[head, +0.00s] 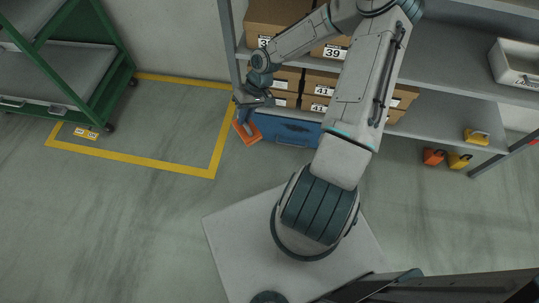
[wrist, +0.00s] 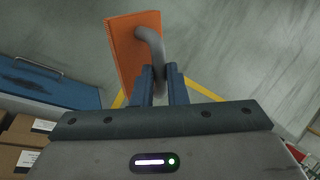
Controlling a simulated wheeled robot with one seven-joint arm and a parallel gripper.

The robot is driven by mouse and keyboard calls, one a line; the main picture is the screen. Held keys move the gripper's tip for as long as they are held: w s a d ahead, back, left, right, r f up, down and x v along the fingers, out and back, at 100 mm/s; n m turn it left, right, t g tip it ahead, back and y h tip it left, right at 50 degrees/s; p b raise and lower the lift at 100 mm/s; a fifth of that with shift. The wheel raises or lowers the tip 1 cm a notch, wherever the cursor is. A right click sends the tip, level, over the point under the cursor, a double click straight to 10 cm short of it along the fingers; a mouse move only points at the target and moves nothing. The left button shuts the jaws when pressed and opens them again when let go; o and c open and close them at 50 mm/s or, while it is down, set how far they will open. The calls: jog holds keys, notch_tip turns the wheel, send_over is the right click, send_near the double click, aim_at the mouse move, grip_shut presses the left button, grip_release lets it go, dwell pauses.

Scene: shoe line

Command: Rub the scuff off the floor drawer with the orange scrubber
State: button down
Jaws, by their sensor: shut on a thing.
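The orange scrubber (wrist: 130,55) has a flat orange block and a curved grey handle. My gripper (wrist: 160,88) is shut on the grey handle in the wrist view. In the head view the scrubber (head: 247,131) hangs below my gripper (head: 246,110), just left of the blue floor drawer (head: 290,130) under the shelf. The drawer shows at the left of the wrist view (wrist: 50,85), apart from the scrubber.
Shelves hold shoe boxes (head: 288,82) above the drawer. Orange (head: 433,157) and yellow (head: 459,161) handled blocks lie on the floor at right. A white bin (head: 518,65) sits on the right shelf. A green cart (head: 75,60) stands at left.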

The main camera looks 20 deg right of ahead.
jog(key=s+d+f+n+g+h+b, duration=0.1)
jog(key=s+d+f+n+h+b, duration=0.25)
jog(key=f, duration=0.75)
jog(key=s+d+f+h+b, duration=0.15)
jog(key=f+h+b, duration=0.25)
jog(key=f+b, duration=0.45)
jog(key=s+d+f+n+g+h+b, duration=0.1)
jog(key=s+d+f+n+h+b, duration=0.2)
jog(key=f, duration=1)
jog(key=w+d+f+n+t+h+b, duration=0.3)
jog(key=w+d+f+t+h+b, duration=0.2)
jog(key=f+b, duration=0.35)
jog(key=w+d+f+n+t+b, duration=0.2)
jog(key=w+n+t+b, duration=0.2)
jog(key=w+b, duration=0.3)
jog(key=shift+w+d+n+t+b, duration=0.3)
jog(key=shift+w+t, duration=0.6)
jog(key=shift+w, duration=1.9)
jog(key=shift+w+d+f+h+b, duration=0.15)
jog(key=shift+w+d+h+b, duration=0.2)
jog(key=shift+w, duration=0.4)
jog(key=shift+d, duration=0.1)
